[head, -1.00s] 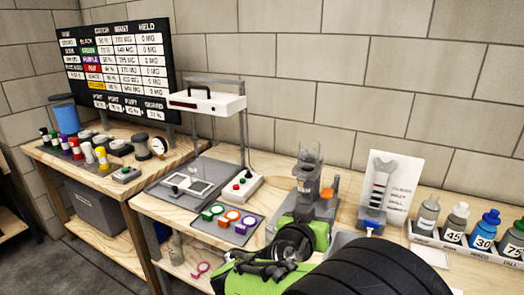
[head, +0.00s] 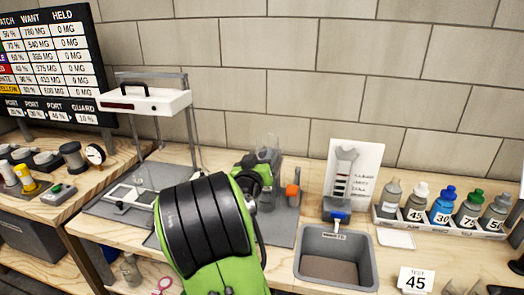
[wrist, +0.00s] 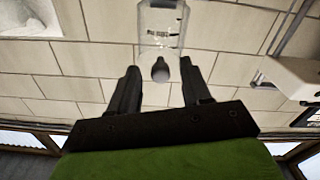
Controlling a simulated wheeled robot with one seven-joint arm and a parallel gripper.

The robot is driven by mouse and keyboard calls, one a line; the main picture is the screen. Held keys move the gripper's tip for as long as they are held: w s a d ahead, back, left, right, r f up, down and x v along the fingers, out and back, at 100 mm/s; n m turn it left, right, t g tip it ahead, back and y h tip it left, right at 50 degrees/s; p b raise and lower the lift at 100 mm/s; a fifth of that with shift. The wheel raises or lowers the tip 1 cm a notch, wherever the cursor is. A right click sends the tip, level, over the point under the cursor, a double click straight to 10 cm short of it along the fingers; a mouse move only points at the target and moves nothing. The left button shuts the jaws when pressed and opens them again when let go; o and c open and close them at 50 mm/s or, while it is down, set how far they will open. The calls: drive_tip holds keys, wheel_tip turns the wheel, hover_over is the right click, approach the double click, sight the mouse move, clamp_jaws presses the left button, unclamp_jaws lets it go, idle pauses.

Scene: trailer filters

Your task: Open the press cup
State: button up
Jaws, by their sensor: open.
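The press (head: 285,195) stands on the bench behind my arm, with an orange part (head: 292,193) on its right side. Its clear cup (head: 272,147) shows faintly above my green wrist; my arm hides much of the press. In the wrist view, which looks upside down, the clear cup (wrist: 160,25) with dark markings hangs from the top edge, and a dark rounded knob (wrist: 160,70) shows at its end. My gripper (wrist: 159,76) is open, its two dark fingers either side of the knob. I see no contact; the depth between them is unclear.
A grey sink bin (head: 335,258) is right of the press. A white-topped stand (head: 145,102) is at the left. The wall (head: 300,70) is close behind.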

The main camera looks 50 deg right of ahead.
drive_tip(key=shift+x, duration=1.15)
clamp_jaws()
